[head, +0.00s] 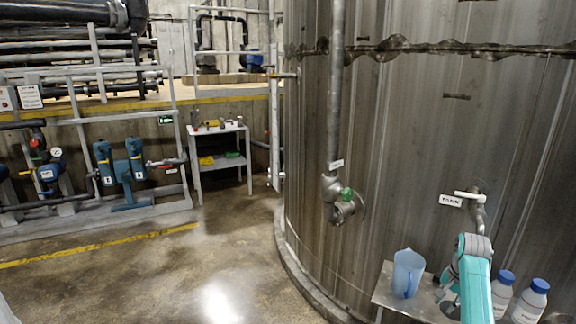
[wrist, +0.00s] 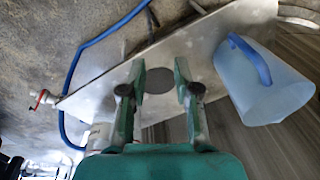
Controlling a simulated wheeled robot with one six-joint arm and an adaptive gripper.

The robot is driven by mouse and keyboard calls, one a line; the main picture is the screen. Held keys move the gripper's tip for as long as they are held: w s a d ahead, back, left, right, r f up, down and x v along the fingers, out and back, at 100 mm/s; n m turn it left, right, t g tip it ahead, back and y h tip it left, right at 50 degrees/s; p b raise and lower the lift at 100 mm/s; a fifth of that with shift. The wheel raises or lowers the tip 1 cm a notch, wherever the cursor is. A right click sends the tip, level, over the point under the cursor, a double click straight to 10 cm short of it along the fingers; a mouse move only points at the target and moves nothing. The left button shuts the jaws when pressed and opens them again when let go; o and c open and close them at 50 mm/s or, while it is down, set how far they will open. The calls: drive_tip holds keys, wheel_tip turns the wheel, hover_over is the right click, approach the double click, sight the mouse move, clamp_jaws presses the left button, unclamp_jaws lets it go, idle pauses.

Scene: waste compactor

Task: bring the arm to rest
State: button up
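My gripper (wrist: 160,90) is open in the wrist view, its two fingers apart with nothing between them. It is above a grey metal shelf (wrist: 88,98) that bears a dark round disc. In the head view my teal arm (head: 474,282) reaches over the same shelf (head: 382,294) beside the tank, and the fingers there cannot be made out. A translucent blue jug (head: 407,272) stands on the shelf left of my arm. The jug also shows in the wrist view (wrist: 255,92), right of my fingers and apart from them.
Two white bottles with blue caps (head: 503,291) (head: 530,302) stand close right of my arm. A tap with a white handle (head: 470,196) juts from the large tank (head: 420,130) above. A blue hose (wrist: 75,75) runs past the shelf. Open floor (head: 150,265) lies left.

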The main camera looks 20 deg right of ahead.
drive_tip(key=s+a+f+n+t+h, duration=0.1)
drive_tip(key=s+a+f+n+t, duration=0.15)
drive_tip(key=a+f, duration=0.85)
drive_tip(key=s+a+f+n+t+h, duration=0.1)
drive_tip(key=s+a+f+n, duration=0.15)
drive_tip(key=a+f, duration=0.9)
drive_tip(key=s+a+f+n+t, duration=0.1)
drive_tip(key=s+a+n+t, duration=0.1)
drive_tip(key=s+a, duration=0.6)
drive_tip(key=s+a+r+n+t, duration=0.2)
drive_tip(key=s+a+r, duration=0.1)
drive_tip(key=s+a, duration=0.35)
drive_tip(key=s+a+r+n+t, duration=0.2)
drive_tip(key=s+a+r, duration=0.2)
drive_tip(key=s+a, duration=0.3)
drive_tip(key=s+a+r+n+t+y, duration=0.1)
drive_tip(key=s+a+r+n+t, duration=0.1)
drive_tip(key=s+r, duration=0.5)
drive_tip(key=s+a+r+n+t+y, duration=0.1)
drive_tip(key=s+a+r+n, duration=0.1)
drive_tip(key=s+r, duration=0.6)
wheel_tip(320, 180, up, 5)
drive_tip(key=shift+a+t, duration=0.35)
